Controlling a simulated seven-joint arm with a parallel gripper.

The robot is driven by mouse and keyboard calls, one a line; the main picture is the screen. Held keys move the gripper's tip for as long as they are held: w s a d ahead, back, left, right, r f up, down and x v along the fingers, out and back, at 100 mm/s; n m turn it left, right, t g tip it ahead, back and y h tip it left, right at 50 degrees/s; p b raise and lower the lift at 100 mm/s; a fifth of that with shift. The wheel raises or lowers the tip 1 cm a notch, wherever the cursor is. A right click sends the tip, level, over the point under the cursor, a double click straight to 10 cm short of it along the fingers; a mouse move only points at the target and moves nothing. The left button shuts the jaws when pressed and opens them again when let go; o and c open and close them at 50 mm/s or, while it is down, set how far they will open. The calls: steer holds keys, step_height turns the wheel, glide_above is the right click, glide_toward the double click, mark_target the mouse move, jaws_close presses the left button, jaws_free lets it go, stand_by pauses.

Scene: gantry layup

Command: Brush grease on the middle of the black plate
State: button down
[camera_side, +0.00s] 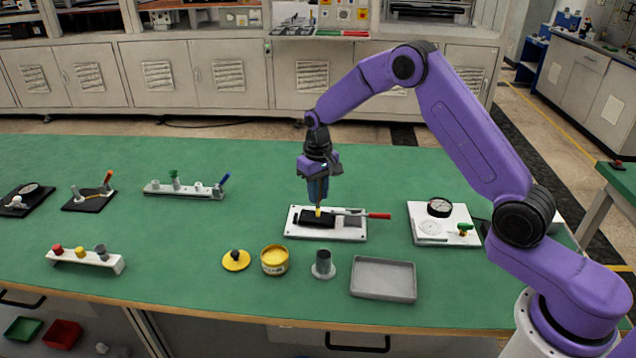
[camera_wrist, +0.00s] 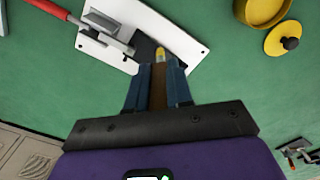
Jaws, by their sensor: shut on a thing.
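My gripper (camera_side: 318,196) points down over the white board (camera_side: 290,226) and is shut on a brush. In the wrist view the brush's brown handle (camera_wrist: 158,88) sits between the blue fingers, and its yellow tip (camera_wrist: 160,54) points at the black plate (camera_wrist: 146,46). In the side view the yellow tip (camera_side: 318,211) is at the black plate (camera_side: 316,221), near its middle or far edge; I cannot tell whether it touches. The fingers hide part of the plate in the wrist view. The open yellow grease tin (camera_side: 274,262) stands left of the board's front, its lid (camera_side: 236,261) beside it.
A red-handled clamp (camera_side: 378,215) lies across the board's right side. A grey cup (camera_side: 323,265) and an empty grey tray (camera_side: 383,280) stand in front. A white board with a dial gauge (camera_side: 439,208) stands right. A tool rack (camera_side: 186,190) stands back left.

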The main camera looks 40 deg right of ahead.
steer(key=shift+f, duration=0.85)
steer(key=shift+w+d+f, duration=0.4)
steer(key=shift+f, duration=0.15)
steer(key=shift+w+d, duration=1.55)
steer(key=shift+d, duration=0.3)
steer(key=shift+s+a, duration=1)
steer(key=shift+a, duration=0.2)
steer(key=shift+s+a, duration=1)
steer(key=shift+a, duration=0.15)
steer(key=shift+w+a, duration=0.25)
steer(key=shift+w, duration=0.15)
steer(key=shift+w+d, duration=0.1)
steer(key=shift+w, duration=0.15)
steer(key=shift+w+d, duration=1.7)
steer(key=shift+d, duration=0.3)
steer(key=shift+s+a, duration=0.95)
steer(key=shift+a, duration=0.2)
steer(key=shift+s+a, duration=0.95)
steer(key=shift+a, duration=0.15)
step_height(320, 180, up, 8)
